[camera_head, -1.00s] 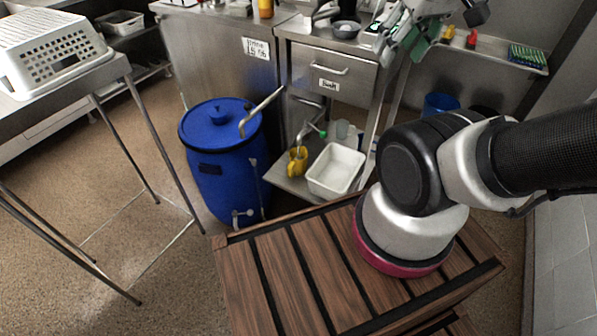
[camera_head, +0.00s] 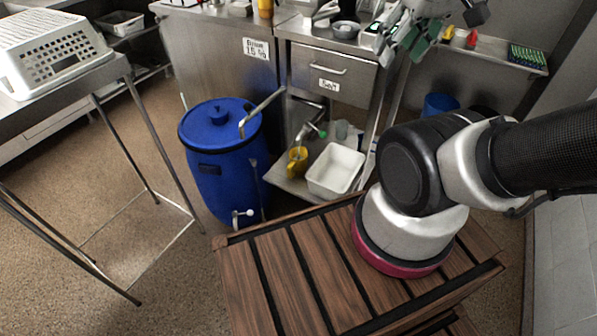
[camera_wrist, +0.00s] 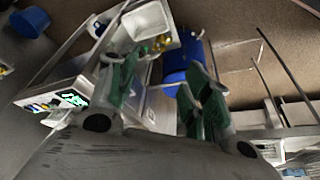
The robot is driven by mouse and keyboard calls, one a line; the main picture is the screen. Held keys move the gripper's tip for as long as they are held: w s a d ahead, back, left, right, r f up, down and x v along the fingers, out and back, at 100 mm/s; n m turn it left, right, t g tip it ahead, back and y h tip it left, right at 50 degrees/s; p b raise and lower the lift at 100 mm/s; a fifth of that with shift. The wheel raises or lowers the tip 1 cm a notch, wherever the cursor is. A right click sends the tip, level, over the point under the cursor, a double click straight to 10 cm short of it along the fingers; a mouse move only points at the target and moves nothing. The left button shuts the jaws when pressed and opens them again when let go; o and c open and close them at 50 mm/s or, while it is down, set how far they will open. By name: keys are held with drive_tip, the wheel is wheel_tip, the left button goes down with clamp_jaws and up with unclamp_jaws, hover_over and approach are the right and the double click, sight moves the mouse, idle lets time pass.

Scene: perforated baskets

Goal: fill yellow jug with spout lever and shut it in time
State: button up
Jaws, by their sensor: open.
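The yellow jug (camera_head: 297,160) stands on the low steel shelf, under a metal spout with a green lever (camera_head: 320,132). The jug's fill level is too small to tell. In the wrist view the yellow jug (camera_wrist: 163,41) is small, beyond my fingers. My gripper (camera_head: 414,42) is raised above and to the right of the jug, in front of the steel counter. Its green-padded fingers stand apart with nothing between them in the wrist view (camera_wrist: 160,75). It is well clear of the jug and lever.
A white tub (camera_head: 335,170) sits right of the jug. A blue barrel (camera_head: 225,165) with a pipe and tap stands to the left. A drawer (camera_head: 333,72) is above the shelf.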

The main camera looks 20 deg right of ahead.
drive_tip(key=m+t+y, duration=0.8)
drive_tip(key=m+t, duration=0.4)
drive_tip(key=m, duration=1.6)
approach(323, 133)
drive_tip(key=w+f, duration=0.1)
drive_tip(key=w, duration=0.3)
drive_tip(key=x, duration=0.3)
drive_tip(key=a+x, duration=0.1)
drive_tip(key=x, duration=0.3)
drive_tip(key=shift+s+f, duration=0.2)
clamp_jaws()
